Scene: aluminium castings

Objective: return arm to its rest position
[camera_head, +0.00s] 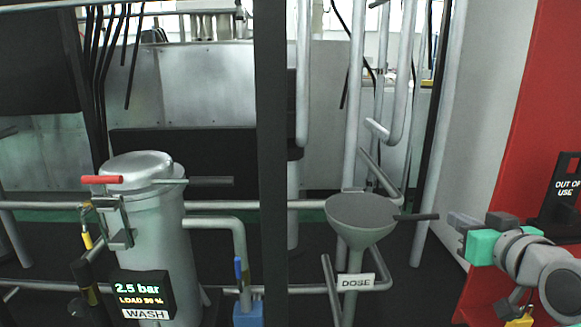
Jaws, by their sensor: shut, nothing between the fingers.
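My arm (540,265) reaches in from the right edge of the head view, in front of a red panel. My gripper (455,219), grey with a teal section behind it, points left and is shut with nothing held. It is a little to the right of the dark handle of the grey funnel marked DOSE (361,212). A gap shows between the fingertips and the handle in the picture; the depth between them is hard to tell.
A grey lidded vessel (155,235) with a red-tipped lever (102,180) and a WASH display (143,296) stands at left. A dark post (271,160) rises mid-view. The red panel (530,130) carries an OUT OF USE sign (566,187). Pipes run behind the funnel.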

